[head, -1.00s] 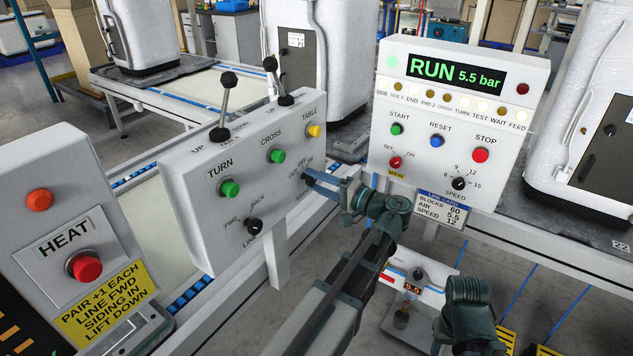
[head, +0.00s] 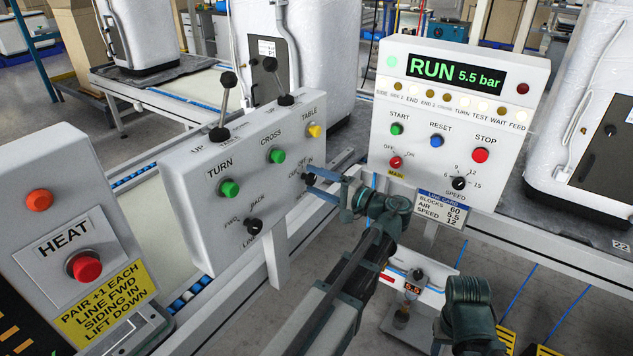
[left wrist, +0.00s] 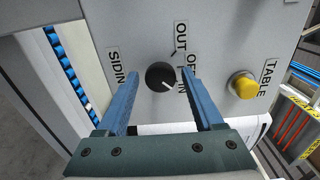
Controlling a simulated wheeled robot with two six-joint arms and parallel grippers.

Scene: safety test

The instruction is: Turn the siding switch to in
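The siding switch is a black round knob (left wrist: 161,76) with a white mark on the grey control box (head: 190,240). In the left wrist view the labels SIDING, OUT, OFF and IN surround it; its mark points to the lower right, roughly toward the IN side. My left gripper (left wrist: 160,88) has its two blue fingers on either side of the knob, with a small gap showing at each side. In the head view the left gripper (head: 318,182) reaches the box's right end, and the knob shows only as a small dark spot. My right gripper is not in view.
The yellow TABLE button (left wrist: 243,86) sits close to the right finger. The same box carries a LINE knob (head: 254,227), green TURN (head: 229,188) and CROSS (head: 277,155) buttons and two levers. A RUN panel (head: 440,190) stands right, a HEAT box (head: 45,210) left.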

